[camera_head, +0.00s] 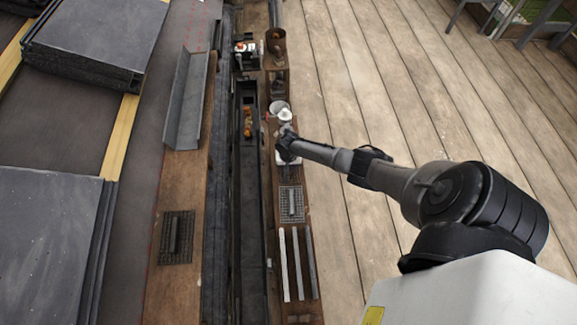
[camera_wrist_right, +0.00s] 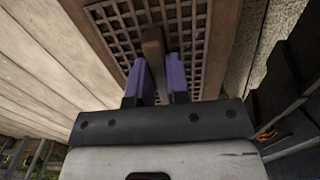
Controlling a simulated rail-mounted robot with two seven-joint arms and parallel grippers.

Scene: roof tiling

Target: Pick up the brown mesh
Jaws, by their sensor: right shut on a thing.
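In the right wrist view, the brown mesh (camera_wrist_right: 187,22) is a square grid with a raised brown bar as its handle (camera_wrist_right: 153,48). My right gripper (camera_wrist_right: 160,82) has its two purple fingers on either side of this bar, shut on it. Whether the mesh is lifted off the brown board cannot be told. In the head view, my right gripper (camera_head: 287,157) is over the narrow right-hand board, and the mesh it holds is hidden there. My left gripper is not in view.
A grey mesh (camera_head: 291,204) and several slats (camera_head: 298,264) lie nearer on the right-hand board. A dark mesh (camera_head: 176,237) lies on the left-hand board. Cups and small items stand farther back. Stacked dark tiles (camera_head: 97,45) are at the left. The planked floor (camera_head: 350,60) is clear.

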